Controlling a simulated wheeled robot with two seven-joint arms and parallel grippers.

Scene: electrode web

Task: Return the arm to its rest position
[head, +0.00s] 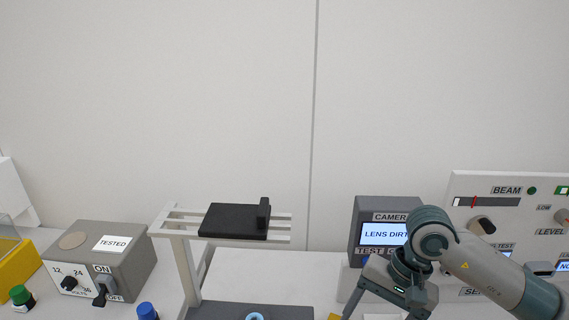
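My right arm comes in from the right side of the head view, bent at a rounded joint. Its gripper (381,313) points down in front of the camera box (371,212). Its two fingers are spread apart, with nothing seen held between them. The fingertips reach the bottom edge of the picture, so what lies below them is hidden. My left arm and gripper are not in view.
A grey box with a dial and ON/OFF switch (101,290) stands at the left. A pale rack (281,218) carries a black plate (233,222). A beam panel (540,189) stands behind my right arm. The wall (180,90) above is bare.

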